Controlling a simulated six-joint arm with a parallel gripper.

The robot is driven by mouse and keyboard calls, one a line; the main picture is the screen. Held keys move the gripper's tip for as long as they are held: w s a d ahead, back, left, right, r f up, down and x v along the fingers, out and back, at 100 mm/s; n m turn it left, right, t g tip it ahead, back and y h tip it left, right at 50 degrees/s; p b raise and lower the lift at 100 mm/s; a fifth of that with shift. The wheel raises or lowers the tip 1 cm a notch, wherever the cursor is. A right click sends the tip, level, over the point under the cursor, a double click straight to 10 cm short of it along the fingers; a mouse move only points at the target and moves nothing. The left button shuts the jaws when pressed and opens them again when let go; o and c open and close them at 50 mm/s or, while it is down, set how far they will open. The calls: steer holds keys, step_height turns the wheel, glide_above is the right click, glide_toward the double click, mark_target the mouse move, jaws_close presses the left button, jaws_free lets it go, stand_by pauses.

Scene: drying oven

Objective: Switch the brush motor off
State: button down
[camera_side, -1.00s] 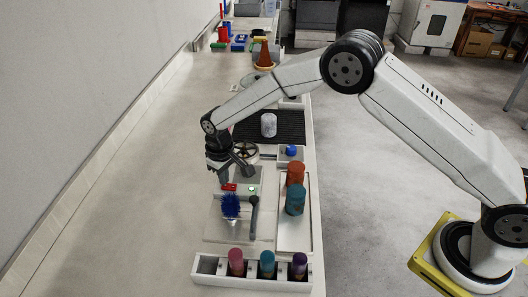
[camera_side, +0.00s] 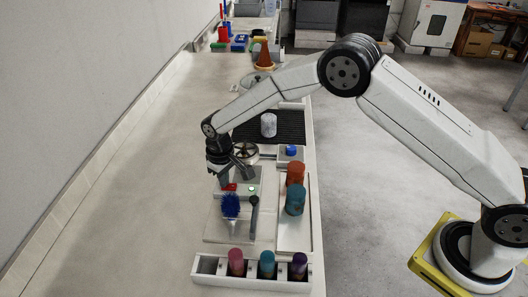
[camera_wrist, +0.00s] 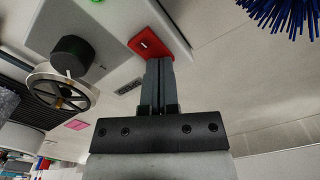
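The red switch (camera_side: 230,187) sits on the pale control box (camera_side: 262,177), beside a lit green lamp (camera_side: 252,189). The switch also shows in the wrist view (camera_wrist: 143,42), just beyond the fingertips. The blue-bristled brush (camera_side: 230,206) is in front of the box; its bristles show at the top right of the wrist view (camera_wrist: 282,14). My gripper (camera_side: 223,183) is shut and empty, its two fingers together in the wrist view (camera_wrist: 158,62). The fingertips overlap the near end of the switch; whether they touch it I cannot tell.
A black knob (camera_wrist: 72,56) and a handwheel (camera_wrist: 38,87) are left of the fingers in the wrist view. Orange and teal containers (camera_side: 295,200) stand on the right. A rack (camera_side: 209,267) with several coloured caps is in front. The bench at left is clear.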

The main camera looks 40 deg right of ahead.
steer(key=shift+r, duration=3.45)
steer(key=shift+s+d+r, duration=0.2)
steer(key=shift+d+r, duration=0.05)
steer(key=shift+d, duration=0.1)
steer(key=s+d+r+m+t, duration=0.1)
steer(key=s+d+r, duration=0.1)
steer(key=s+d, duration=0.6)
steer(key=s+d+r+m+t, duration=0.1)
steer(key=s+d, duration=0.6)
steer(key=s, duration=1)
steer(key=shift+d+r+m+t, duration=0.3)
steer(key=shift+d+r+m, duration=0.15)
steer(key=shift+r, duration=0.25)
